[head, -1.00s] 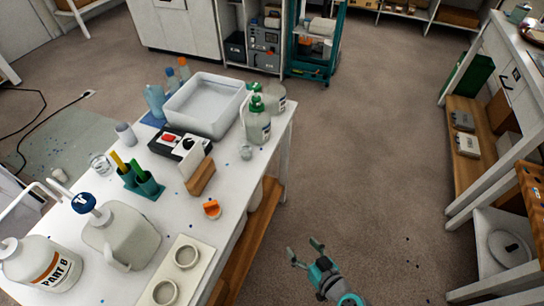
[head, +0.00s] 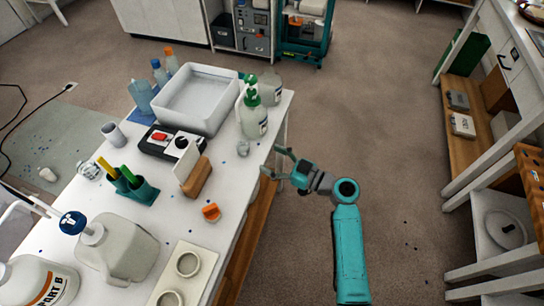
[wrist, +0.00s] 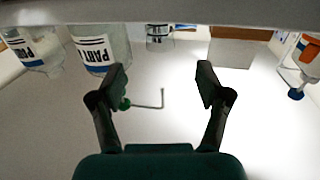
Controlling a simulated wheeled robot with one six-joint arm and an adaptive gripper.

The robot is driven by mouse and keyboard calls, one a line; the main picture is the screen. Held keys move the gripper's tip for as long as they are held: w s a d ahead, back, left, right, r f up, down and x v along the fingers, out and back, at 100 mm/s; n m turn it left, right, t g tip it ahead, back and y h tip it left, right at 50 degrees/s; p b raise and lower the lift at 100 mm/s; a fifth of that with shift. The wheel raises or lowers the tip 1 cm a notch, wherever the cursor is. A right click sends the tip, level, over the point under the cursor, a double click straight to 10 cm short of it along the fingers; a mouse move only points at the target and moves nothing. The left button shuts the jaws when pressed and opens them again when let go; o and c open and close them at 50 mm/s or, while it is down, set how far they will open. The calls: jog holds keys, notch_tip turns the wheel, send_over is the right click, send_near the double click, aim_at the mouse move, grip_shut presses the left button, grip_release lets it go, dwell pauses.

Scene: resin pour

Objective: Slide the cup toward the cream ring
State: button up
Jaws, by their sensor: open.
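The small clear cup (head: 243,148) stands on the white table near its right edge, in front of the pump bottles. In the wrist view, which looks inverted, the cup (wrist: 160,38) shows beyond and between the fingertips. My gripper (head: 271,160) is open and empty, at the table's right edge, just right of the cup and apart from it. Its fingers also show in the wrist view (wrist: 162,80). Two cream rings show on a pale slab at the table's front: one (head: 188,275) whole, the nearer (head: 170,291) partly cut off by the frame.
A green-topped pump bottle (head: 253,122) stands close behind the cup. A wooden block with a card (head: 196,179) and an orange piece (head: 211,212) lie left and front of it. A white tub (head: 194,128) stands behind. Clear tabletop lies between cup and orange piece.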

aim_at(248, 148)
jog(key=shift+a, duration=0.1)
jog(key=x, duration=1)
jog(key=shift+w+a, duration=0.25)
jog(key=c, duration=1.2)
